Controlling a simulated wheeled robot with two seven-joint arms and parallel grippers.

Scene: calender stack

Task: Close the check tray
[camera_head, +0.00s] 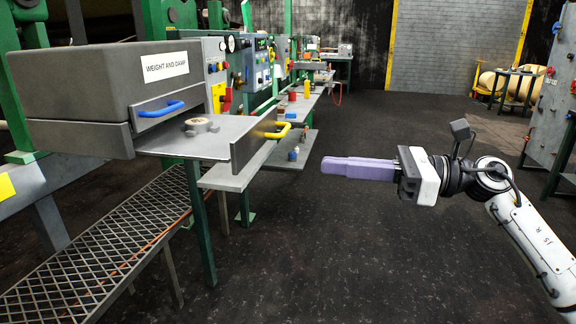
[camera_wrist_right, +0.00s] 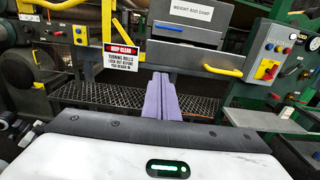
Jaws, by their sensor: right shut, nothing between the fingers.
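The check tray (camera_head: 215,138) is a flat grey drawer standing pulled out under the grey box labelled "WEIGHT AND DAMP" (camera_head: 110,85). Its upright front plate carries a yellow handle (camera_head: 278,130). A small round grey metal piece (camera_head: 200,126) lies on the tray. In the right wrist view the tray front (camera_wrist_right: 195,57) and its yellow handle (camera_wrist_right: 222,71) show beyond the fingers. My right gripper (camera_head: 328,166), with purple fingers, is shut and empty, to the right of the handle and apart from it. The fingers also show in the right wrist view (camera_wrist_right: 160,78). My left gripper is not in view.
A blue handle (camera_head: 160,109) sits on the box front. A mesh walkway (camera_head: 85,255) runs below at left. Control panels (camera_head: 255,65) and a bench with small items (camera_head: 300,105) stand behind. The dark floor between tray and gripper is clear.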

